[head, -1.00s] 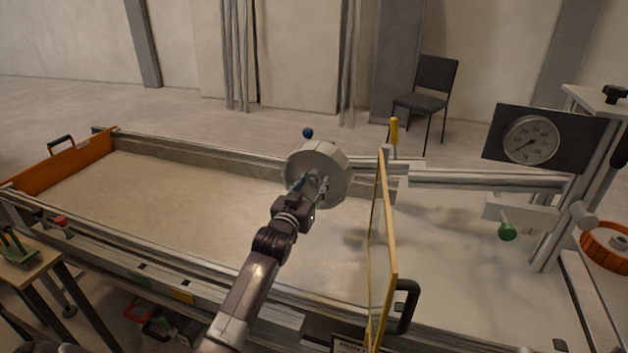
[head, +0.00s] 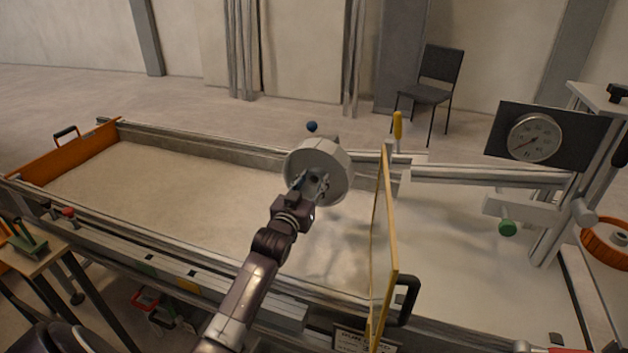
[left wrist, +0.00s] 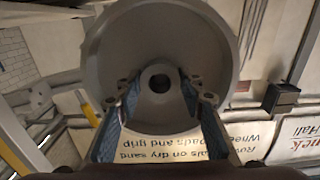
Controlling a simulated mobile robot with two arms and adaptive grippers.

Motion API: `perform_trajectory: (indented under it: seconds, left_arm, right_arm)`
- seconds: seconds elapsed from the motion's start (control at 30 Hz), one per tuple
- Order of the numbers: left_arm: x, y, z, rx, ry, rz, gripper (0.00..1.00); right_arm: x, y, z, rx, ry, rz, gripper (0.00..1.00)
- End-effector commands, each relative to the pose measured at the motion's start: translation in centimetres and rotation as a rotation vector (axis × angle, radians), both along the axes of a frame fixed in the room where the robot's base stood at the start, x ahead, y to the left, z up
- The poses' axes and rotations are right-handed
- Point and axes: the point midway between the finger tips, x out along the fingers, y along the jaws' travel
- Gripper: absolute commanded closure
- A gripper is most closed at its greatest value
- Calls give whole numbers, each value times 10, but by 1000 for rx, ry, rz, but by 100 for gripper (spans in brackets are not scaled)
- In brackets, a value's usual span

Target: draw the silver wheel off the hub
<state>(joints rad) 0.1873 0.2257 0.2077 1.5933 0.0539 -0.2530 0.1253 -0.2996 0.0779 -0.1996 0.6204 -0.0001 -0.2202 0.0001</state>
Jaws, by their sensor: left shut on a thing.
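The silver wheel (head: 331,158) is a thick pale grey disc, above the sand bed near the yellow-edged panel in the head view. Its face is turned towards me. In the left wrist view the wheel (left wrist: 165,30) fills the upper middle, with a dark round hole at its centre. My left gripper (head: 314,184) is shut on the wheel's middle part; in the left wrist view its fingers (left wrist: 160,92) lie on either side of the hole. The hub is not clearly seen, and I cannot tell whether the wheel still touches it. My right gripper is not in view.
The yellow-edged panel (head: 391,265) stands upright just right of my left arm. A yellow handle (head: 397,126) and a blue knob (head: 312,126) are behind the wheel. A dial (head: 534,138) stands at the right. The sand bed (head: 160,190) left of the wheel is clear.

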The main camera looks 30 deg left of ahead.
Motion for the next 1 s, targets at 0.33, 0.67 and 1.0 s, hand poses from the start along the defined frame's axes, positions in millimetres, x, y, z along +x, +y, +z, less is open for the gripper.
perform_trajectory:
  seconds: [0.33, 0.67, 1.0]
  left_arm:
    - [-8, -2, 4, 1, -5, 0, 91]
    - [-20, -5, 4, 1, -4, 0, 91]
    - [-30, -7, 3, 1, -5, 0, 91]
  right_arm:
    - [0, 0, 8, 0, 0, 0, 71]
    - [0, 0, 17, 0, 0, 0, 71]
    - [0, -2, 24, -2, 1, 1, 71]
